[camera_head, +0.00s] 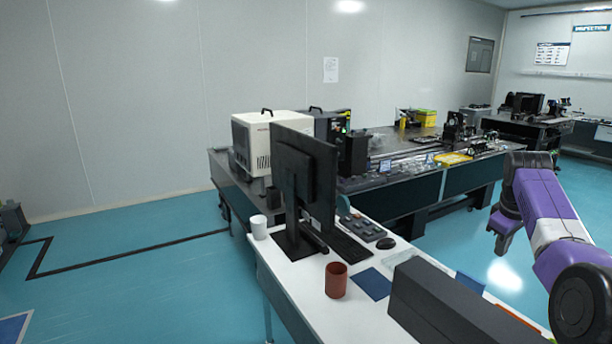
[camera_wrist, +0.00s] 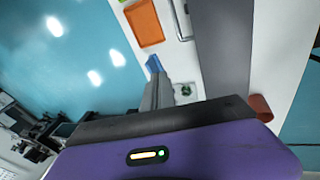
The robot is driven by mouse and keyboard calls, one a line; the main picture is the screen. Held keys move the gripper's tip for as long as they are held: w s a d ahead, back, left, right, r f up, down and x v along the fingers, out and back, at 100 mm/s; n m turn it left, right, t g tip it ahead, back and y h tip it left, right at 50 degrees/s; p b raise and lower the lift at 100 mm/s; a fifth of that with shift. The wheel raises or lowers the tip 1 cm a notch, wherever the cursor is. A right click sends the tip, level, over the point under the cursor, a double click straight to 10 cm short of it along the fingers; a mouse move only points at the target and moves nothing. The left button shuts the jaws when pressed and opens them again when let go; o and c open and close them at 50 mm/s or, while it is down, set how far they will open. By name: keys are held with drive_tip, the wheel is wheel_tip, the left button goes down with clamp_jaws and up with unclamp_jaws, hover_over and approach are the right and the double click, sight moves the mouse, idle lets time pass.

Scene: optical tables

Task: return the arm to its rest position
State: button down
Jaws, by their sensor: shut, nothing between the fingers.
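My purple and white arm (camera_head: 545,215) is raised and bent at the right of the head view, beside the white desk. In the wrist view my gripper (camera_wrist: 156,78) has its grey fingers together, with nothing held. It points toward the desk area, and a small blue item (camera_wrist: 154,63) shows just beyond the fingertips. I cannot tell the distance between them. The fingers cannot be made out clearly in the head view.
The white desk (camera_head: 345,318) holds a long dark box (camera_head: 440,305), a red-brown cup (camera_head: 336,280), a white cup (camera_head: 259,227) and a monitor (camera_head: 303,178). An orange tray (camera_wrist: 145,24) shows in the wrist view. Optical tables stand behind. The blue floor (camera_head: 130,275) at left is mostly clear.

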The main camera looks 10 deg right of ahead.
drive_tip(key=w+d+r+m+t+h, duration=0.1)
drive_tip(key=w+d+r+t+h, duration=0.1)
drive_tip(key=w+d+r+t, duration=0.15)
drive_tip(key=m+t+h, duration=0.2)
drive_tip(key=m+t, duration=0.1)
drive_tip(key=t, duration=0.5)
hover_over(458, 290)
wheel_tip(458, 290, down, 11)
drive_tip(key=shift+r, duration=0.2)
drive_tip(key=s+a+f+t+y, duration=0.1)
drive_tip(key=s+a+f+t, duration=0.1)
drive_tip(key=s+a, duration=0.95)
drive_tip(key=s+a+f+t+y, duration=0.2)
drive_tip(key=s+a, duration=0.7)
drive_tip(key=s, duration=0.5)
drive_tip(key=s+a+g+y, duration=0.1)
drive_tip(key=s+a, duration=0.2)
drive_tip(key=s, duration=0.6)
drive_tip(key=s+a+g+y, duration=0.1)
drive_tip(key=s+a, duration=0.3)
drive_tip(key=s, duration=0.6)
drive_tip(key=s+a+r+n+g+y, duration=0.1)
drive_tip(key=s+a, duration=0.3)
drive_tip(key=s, duration=0.5)
drive_tip(key=shift+s+y, duration=0.2)
drive_tip(key=shift+y, duration=0.2)
